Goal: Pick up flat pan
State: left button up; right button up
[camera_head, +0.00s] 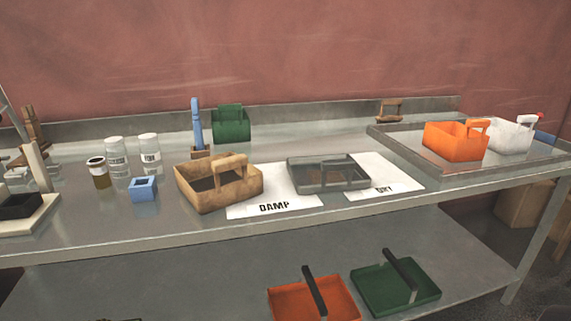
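No thing here is labelled a flat pan, so I cannot tell for sure which one it is. A shallow grey metal pan (328,174) with a handle lies on the bench, across the inner edges of the DAMP sheet (274,198) and the DRY sheet (385,180). On the lower shelf are two more shallow pans with dark handles, one orange (290,302) and one green (378,290). The orange one is cut by the bottom edge of the picture. Neither of my grippers is in view.
A tan handled box (215,190) stands against the DAMP sheet's left side. Left of it are a small blue box (144,190) and jars (117,160). A raised tray (420,150) at right holds an orange carrier (452,142) and a white one (510,136).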

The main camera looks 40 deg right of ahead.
aim_at(320, 174)
jog(key=z, duration=0.35)
jog(key=i, duration=0.9)
jog(key=z, duration=0.5)
